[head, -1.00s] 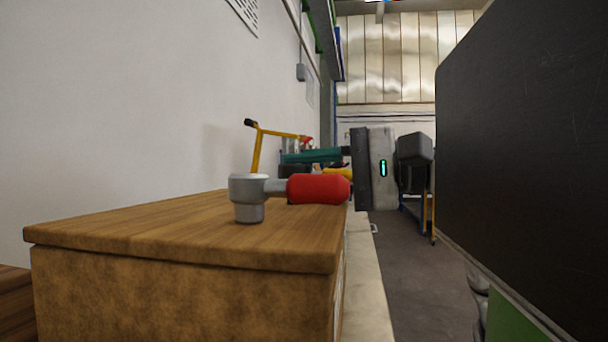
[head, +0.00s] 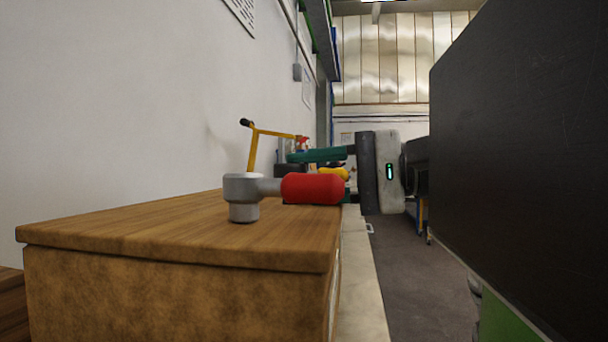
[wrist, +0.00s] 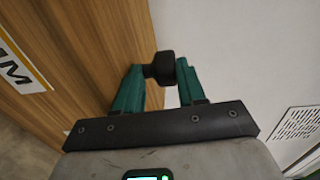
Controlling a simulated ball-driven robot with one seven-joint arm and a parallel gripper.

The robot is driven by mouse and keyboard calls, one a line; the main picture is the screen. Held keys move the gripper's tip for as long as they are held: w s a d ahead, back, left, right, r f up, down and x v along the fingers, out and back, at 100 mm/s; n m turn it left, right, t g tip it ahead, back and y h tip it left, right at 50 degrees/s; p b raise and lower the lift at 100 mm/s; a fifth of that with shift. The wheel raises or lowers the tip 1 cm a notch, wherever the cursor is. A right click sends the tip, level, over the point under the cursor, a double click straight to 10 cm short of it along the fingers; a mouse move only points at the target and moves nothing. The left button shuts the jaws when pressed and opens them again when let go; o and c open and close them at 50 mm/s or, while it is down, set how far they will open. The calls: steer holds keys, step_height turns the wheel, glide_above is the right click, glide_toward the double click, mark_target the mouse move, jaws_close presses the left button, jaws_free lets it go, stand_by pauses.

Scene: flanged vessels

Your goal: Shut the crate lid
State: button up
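A wooden crate (head: 175,310) stands at the front left in the head view. Its flat, slightly overhanging top (head: 130,230) lies level, with no gap that I can make out. My gripper (head: 300,166) is beyond it, pointing left, its teal fingers apart. The lower finger is mostly hidden behind a red-handled mallet. In the wrist view, a black block (wrist: 158,70) shows between the fingertips of my gripper (wrist: 161,72); I cannot tell whether they touch it. A wooden panel (wrist: 75,40) with a label fills the left. I cannot identify a raised lid.
The grey-headed mallet with a red handle (head: 312,188) lies on the wooden top. A bent orange bar (head: 253,150) with a black end rises behind it. A white wall (head: 110,110) is at left. A large dark panel (head: 525,160) fills the right. Floor (head: 415,280) shows between.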

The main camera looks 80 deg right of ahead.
steer(key=s+p, duration=0.2)
steer(key=s, duration=0.7)
steer(key=shift+s+r, duration=0.4)
